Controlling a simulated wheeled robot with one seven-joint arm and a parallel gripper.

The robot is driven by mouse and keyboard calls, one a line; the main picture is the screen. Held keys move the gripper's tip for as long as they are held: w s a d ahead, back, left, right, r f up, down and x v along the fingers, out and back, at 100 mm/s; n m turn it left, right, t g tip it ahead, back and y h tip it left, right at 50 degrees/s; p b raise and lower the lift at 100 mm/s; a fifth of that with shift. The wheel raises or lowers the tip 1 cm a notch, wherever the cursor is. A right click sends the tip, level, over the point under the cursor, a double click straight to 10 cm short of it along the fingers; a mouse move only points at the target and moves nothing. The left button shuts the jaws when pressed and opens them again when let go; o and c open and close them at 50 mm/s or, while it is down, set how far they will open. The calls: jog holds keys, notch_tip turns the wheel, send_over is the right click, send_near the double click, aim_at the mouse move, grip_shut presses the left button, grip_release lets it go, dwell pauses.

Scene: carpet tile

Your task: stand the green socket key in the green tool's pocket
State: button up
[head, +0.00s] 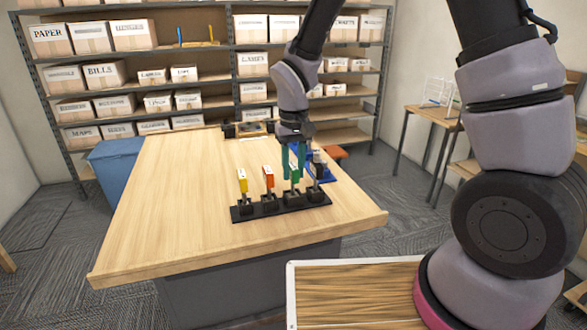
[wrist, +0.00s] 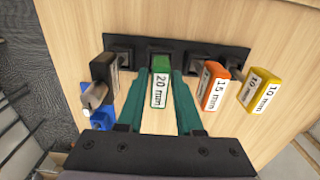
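The green socket key (head: 294,172), labelled 20 mm in the wrist view (wrist: 160,92), stands upright in the black rack (head: 267,209). It is in the pocket between the orange key and the dark tool. My gripper (head: 294,160) is above the rack with its teal fingers on either side of the green handle. In the wrist view my gripper (wrist: 160,85) shows a narrow gap between the fingers and the handle, so it looks open around it. The key's lower end and the pocket are partly hidden.
The orange 15 mm key (head: 268,177) and yellow 10 mm key (head: 242,181) stand in the rack to the left in the head view. A dark tool (head: 318,166) stands close on the right. A blue item (head: 326,176) lies behind. The table's left side (head: 175,200) is clear.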

jog(key=shift+o, duration=1)
jog(key=d+r+m+t, duration=0.1)
jog(key=d+r, duration=0.2)
jog(key=r, duration=0.5)
jog(key=d+r, duration=0.3)
jog(key=r, duration=0.5)
jog(key=s+d+r+m+t+y, duration=0.1)
jog(key=s+d+r+m+t, duration=0.2)
jog(key=s+d+r, duration=0.3)
jog(key=s+d+r+m+t+y, duration=0.1)
jog(key=s+d+r+m+t, duration=0.2)
jog(key=d, duration=0.7)
jog(key=v, duration=0.4)
jog(key=shift+s, duration=0.25)
